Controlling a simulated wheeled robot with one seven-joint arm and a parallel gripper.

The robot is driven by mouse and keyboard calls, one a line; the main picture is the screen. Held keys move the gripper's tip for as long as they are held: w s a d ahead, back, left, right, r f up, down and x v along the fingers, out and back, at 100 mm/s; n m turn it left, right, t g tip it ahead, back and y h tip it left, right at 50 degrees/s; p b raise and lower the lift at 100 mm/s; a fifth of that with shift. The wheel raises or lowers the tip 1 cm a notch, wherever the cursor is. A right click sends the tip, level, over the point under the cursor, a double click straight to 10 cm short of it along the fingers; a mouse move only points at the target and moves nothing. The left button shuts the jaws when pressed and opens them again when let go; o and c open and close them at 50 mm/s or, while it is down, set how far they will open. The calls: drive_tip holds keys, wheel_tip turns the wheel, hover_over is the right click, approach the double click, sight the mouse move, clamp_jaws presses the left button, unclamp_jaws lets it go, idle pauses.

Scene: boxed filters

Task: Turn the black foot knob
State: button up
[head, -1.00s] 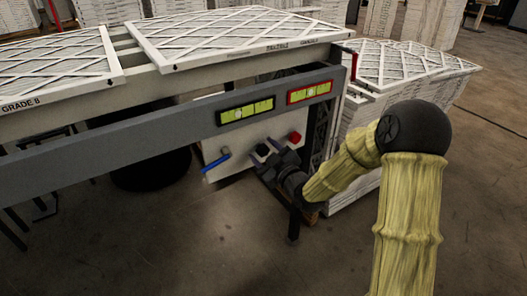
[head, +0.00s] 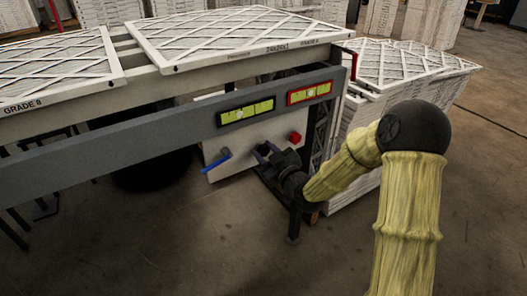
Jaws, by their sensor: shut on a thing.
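My gripper (head: 263,149) is at the lower white panel (head: 242,138) under the grey beam. Its dark fingers are shut on the black foot knob, which they mostly hide; dark knob and dark fingers are hard to tell apart. A red knob (head: 295,137) is on the panel just right of and above the gripper. A blue lever (head: 216,160) is at the panel's left side, apart from the gripper. Two green-yellow bubble levels are on the beam: one black-framed (head: 246,111), one red-framed (head: 310,92). Their bubbles are too small to read surely.
The grey beam (head: 130,140) runs across in front of the frame, above the gripper. White boxed filters (head: 235,37) lie on top. A filter stack (head: 405,75) stands close behind my arm on the right. The floor in front is clear.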

drive_tip(key=m+p, duration=0.1)
drive_tip(key=m, duration=0.2)
drive_tip(key=m+p, duration=0.2)
drive_tip(key=m, duration=0.2)
drive_tip(key=shift+d, duration=0.15)
drive_tip(key=m+p, duration=0.2)
drive_tip(key=m, duration=0.2)
drive_tip(key=shift+w+d, duration=0.1)
drive_tip(key=shift+f+m+p, duration=0.15)
drive_tip(key=shift+m+p, duration=0.45)
drive_tip(key=shift+m, duration=0.3)
drive_tip(key=o, duration=1)
drive_tip(key=shift+d, duration=0.1)
